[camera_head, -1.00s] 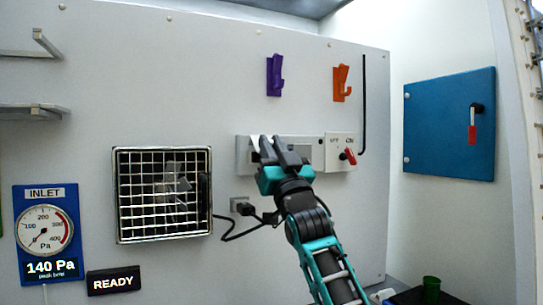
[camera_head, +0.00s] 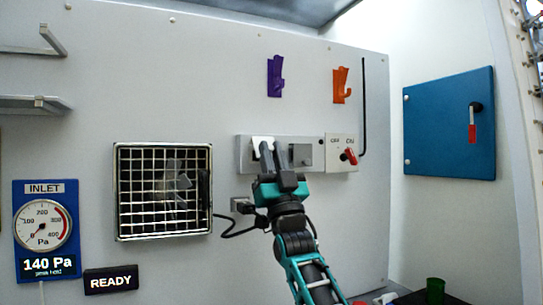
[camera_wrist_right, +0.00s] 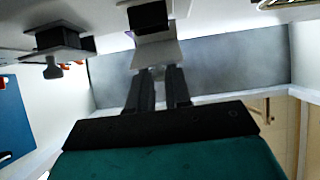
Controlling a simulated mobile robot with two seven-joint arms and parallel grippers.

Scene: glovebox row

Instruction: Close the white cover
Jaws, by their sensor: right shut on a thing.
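The white cover (camera_head: 257,142) is a small pale plate at the left part of a grey wall unit (camera_head: 243,160). My right gripper (camera_head: 272,147) reaches up from below and its dark fingers overlap the cover, hiding part of it. In the right wrist view the white cover (camera_wrist_right: 156,54) stands at the tips of the right gripper (camera_wrist_right: 156,80), which is shut on its edge. How far the cover is swung is hard to tell. My left gripper is not in view.
A switch box with a red lever (camera_head: 350,156) sits right of the unit. A grille (camera_head: 163,192) and a socket with a cable (camera_head: 240,205) are to the left and below. Purple (camera_head: 275,77) and orange (camera_head: 342,85) hooks hang above. A blue panel (camera_head: 450,124) is at right.

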